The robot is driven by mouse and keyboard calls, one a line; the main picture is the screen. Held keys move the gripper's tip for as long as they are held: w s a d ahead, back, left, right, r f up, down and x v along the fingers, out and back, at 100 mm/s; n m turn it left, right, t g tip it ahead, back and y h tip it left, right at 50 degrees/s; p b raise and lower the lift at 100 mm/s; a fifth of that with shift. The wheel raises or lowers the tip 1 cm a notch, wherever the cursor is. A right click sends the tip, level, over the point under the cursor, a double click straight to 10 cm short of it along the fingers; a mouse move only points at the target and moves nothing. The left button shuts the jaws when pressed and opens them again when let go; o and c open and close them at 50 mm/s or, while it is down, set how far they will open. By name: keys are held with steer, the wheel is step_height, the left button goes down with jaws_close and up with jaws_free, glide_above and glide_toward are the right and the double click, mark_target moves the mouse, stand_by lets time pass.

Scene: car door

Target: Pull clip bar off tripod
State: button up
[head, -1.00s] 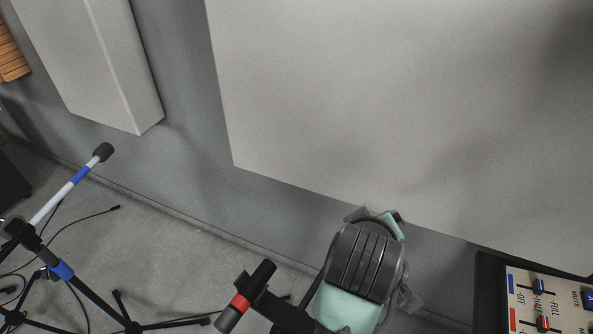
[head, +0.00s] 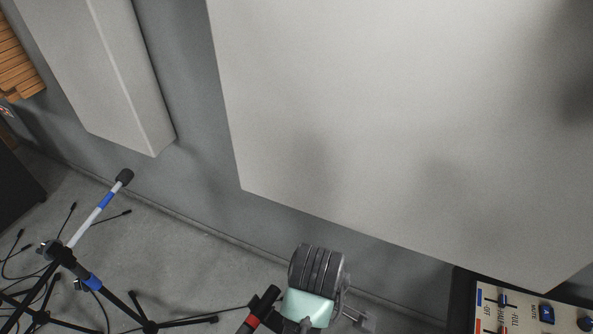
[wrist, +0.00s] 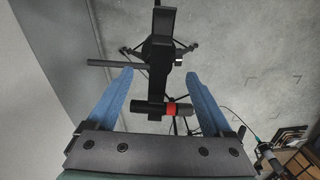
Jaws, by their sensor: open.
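The clip bar is a short black bar with a red band. It shows at the lower edge of the head view (head: 262,309) and in the wrist view (wrist: 165,107). In the wrist view it lies crosswise on a black upright piece (wrist: 160,75) of the tripod (wrist: 178,47), whose legs spread on the floor beyond. My gripper (wrist: 157,76) is open. Its two blue fingers stand either side of the upright piece and bar, with visible space around the upright. Contact cannot be told. In the head view the fingers are hidden or out of frame.
A microphone stand (head: 70,257) with blue bands and loose cables stands at the left. A control panel (head: 515,312) with sliders is at the lower right. Pale wall panels (head: 400,130) fill the back. Grey floor (head: 190,255) lies open between.

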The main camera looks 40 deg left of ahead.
step_height(320, 180, down, 5)
steer(key=shift+f+p, duration=0.1)
steer(key=shift+p, duration=0.7)
steer(key=shift+s+a+f+p, duration=0.15)
steer(key=shift+f+p, duration=0.3)
steer(key=shift+f, duration=0.95)
steer(key=shift+a+f+p, duration=0.15)
steer(key=shift+f+p, duration=0.25)
steer(key=shift+f, duration=0.95)
steer(key=shift+c, duration=0.3)
jaws_close()
